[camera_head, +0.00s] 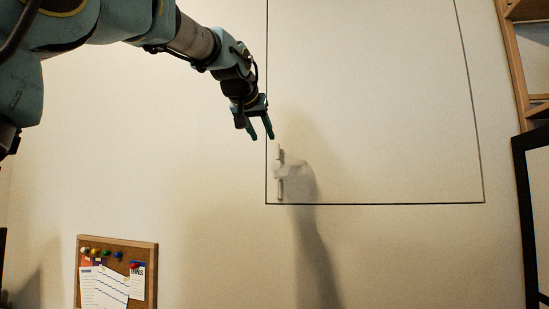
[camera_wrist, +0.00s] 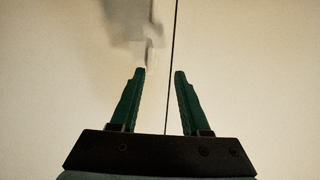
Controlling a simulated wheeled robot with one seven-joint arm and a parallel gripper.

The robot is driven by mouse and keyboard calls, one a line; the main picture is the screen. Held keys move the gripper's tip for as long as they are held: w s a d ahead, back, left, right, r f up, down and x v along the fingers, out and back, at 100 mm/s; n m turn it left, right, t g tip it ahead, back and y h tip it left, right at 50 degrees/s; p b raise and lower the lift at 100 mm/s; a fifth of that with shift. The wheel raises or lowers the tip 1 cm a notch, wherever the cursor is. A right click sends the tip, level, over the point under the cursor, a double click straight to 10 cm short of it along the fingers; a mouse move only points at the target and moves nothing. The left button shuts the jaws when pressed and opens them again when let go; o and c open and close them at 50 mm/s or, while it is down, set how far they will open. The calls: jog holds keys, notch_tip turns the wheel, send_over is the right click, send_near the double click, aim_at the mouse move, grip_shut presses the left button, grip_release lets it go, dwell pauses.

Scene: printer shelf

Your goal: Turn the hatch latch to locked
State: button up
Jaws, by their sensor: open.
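The hatch (camera_head: 380,100) is a pale panel flush with the wall, outlined by a thin dark seam. Its latch (camera_head: 280,175) is a small white vertical piece near the hatch's lower left corner, partly in my arm's shadow. My gripper (camera_head: 262,137) is open and empty, just above and left of the latch, with its fingers pointing down toward it. In the wrist view the green fingers of my gripper (camera_wrist: 160,72) stand apart, with the dark seam between them. The latch (camera_wrist: 150,55) shows faintly just beyond the left fingertip. Contact with the latch cannot be told.
A cork board (camera_head: 117,275) with papers and several coloured pins is at the lower left. A wooden shelf (camera_head: 528,60) and a dark frame (camera_head: 525,200) stand at the right edge. The wall around the latch looks clear.

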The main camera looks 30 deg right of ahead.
aim_at(277, 148)
jog(key=w+d+p, duration=0.1)
jog(key=w+d, duration=0.1)
jog(key=w+d+f+p, duration=0.1)
jog(key=w+d, duration=0.1)
jog(key=d, duration=0.1)
jog(key=w+d+f+p, duration=0.1)
jog(key=w+d, duration=0.1)
jog(key=shift+w+d+f+p, duration=0.1)
jog(key=shift+d+p, duration=0.2)
jog(key=shift+d, duration=0.1)
grip_shut()
dwell(0.5)
